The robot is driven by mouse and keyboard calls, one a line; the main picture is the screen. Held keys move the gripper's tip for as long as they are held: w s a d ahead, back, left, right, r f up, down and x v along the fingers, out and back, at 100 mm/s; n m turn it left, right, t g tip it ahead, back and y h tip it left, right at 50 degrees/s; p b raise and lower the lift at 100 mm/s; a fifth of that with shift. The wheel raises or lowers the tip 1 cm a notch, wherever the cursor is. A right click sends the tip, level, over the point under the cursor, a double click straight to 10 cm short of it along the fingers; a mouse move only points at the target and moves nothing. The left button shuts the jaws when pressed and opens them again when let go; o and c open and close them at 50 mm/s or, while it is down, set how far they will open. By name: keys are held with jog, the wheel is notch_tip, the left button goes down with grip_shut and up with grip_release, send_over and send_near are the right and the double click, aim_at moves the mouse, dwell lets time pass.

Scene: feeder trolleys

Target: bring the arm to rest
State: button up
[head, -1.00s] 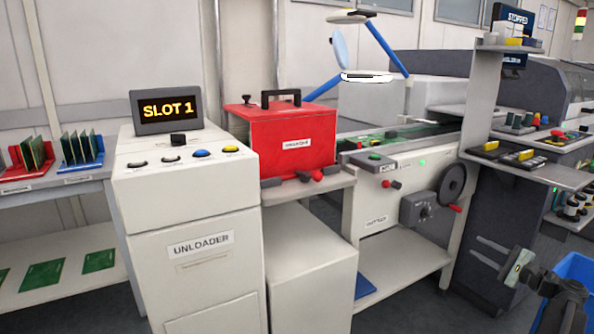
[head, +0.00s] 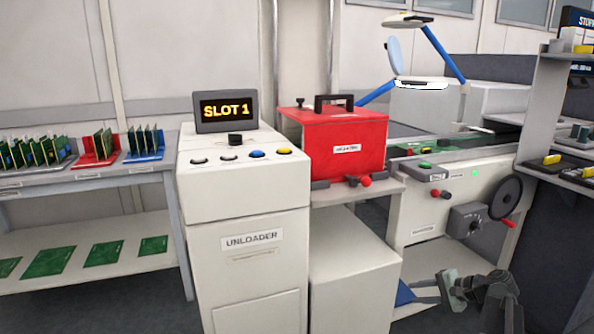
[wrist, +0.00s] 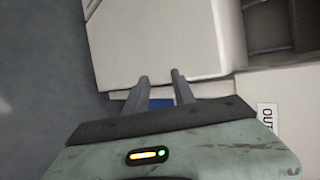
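My gripper (head: 412,291) is low at the lower right of the head view, in front of the lower shelf of the white conveyor stand. In the wrist view my gripper (wrist: 160,78) has its two grey fingers apart with nothing held between them. A flat blue thing (wrist: 161,104) shows beyond the fingers. My arm's dark links show at the lower right of the head view, bent and low.
The unloader (head: 250,242) with its "SLOT 1" display (head: 226,111) stands in the middle. A red box (head: 345,145) sits to its right. A handwheel (head: 506,197) is on the conveyor stand. A rack table (head: 90,183) with boards is at left. Grey floor is open at lower left.

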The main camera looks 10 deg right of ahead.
jog(key=s+a+f+n+g+h+p, duration=0.1)
jog(key=s+a+f+n+g+h, duration=0.2)
jog(key=a, duration=0.6)
jog(key=s+a+f+n+g+h+p, duration=0.1)
jog(key=s+a+f+n+g+h, duration=0.25)
jog(key=a, duration=0.55)
jog(key=s+a+f+n+g+h, duration=0.15)
jog(key=s+a+n, duration=0.35)
jog(key=a, duration=0.5)
notch_tip(320, 180, up, 38)
jog(key=w+p, duration=0.1)
jog(key=p, duration=3.7)
jog(key=shift+r+n+y, duration=0.2)
jog(key=shift+n+y, duration=0.1)
jog(key=shift+n, duration=0.15)
